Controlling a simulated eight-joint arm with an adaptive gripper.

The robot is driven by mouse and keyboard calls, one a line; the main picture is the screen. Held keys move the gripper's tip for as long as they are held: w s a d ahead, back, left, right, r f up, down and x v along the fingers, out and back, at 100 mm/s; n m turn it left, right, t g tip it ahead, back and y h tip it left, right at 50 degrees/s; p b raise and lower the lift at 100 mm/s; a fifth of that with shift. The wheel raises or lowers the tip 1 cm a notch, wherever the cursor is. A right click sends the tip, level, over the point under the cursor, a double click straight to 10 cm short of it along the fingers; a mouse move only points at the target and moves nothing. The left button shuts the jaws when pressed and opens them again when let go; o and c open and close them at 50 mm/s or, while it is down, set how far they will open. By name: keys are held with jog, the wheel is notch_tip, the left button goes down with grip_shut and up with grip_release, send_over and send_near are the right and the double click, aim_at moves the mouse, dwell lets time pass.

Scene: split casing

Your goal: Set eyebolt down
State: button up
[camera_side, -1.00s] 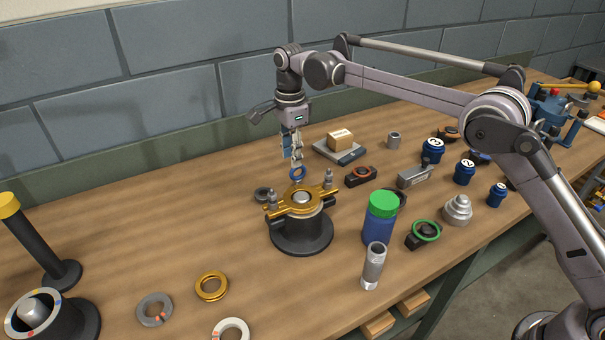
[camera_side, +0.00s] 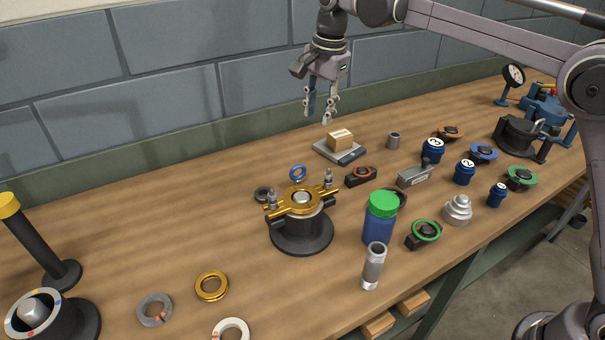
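The eyebolt, which I take to be the small blue ring (camera_side: 298,173), stands upright just behind the gold split casing (camera_side: 301,200). Its lower part is hidden behind the casing, so I cannot tell what it rests on. The casing sits on a round black base (camera_side: 302,236), with a grey bolt-like post at each end. My gripper (camera_side: 319,116) is open and empty, pointing down, well above the bench and up and to the right of the blue ring.
A cardboard box (camera_side: 340,138) sits on a grey scale behind the casing. A blue jar with a green lid (camera_side: 382,217) and a metal tube (camera_side: 373,266) stand at its right front. Several rings lie at the front left.

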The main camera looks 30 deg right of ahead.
jog(key=s+d+n+t, duration=0.1)
jog(key=s+d+n, duration=0.2)
jog(key=s, duration=0.4)
jog(key=s+d+f+n+t, duration=0.1)
jog(key=s+d+n+t, duration=0.1)
jog(key=s+d+n, duration=0.3)
jog(key=s+d+n+t, duration=0.1)
jog(key=s+d+n, duration=0.1)
jog(key=s, duration=0.6)
jog(key=s+d+f+n+t, duration=0.1)
jog(key=s+d+f+n, duration=0.1)
jog(key=s+f, duration=0.5)
jog(key=shift+s+f+n+t, duration=0.15)
jog(key=shift+s+n+t, duration=0.2)
jog(key=shift+n, duration=0.55)
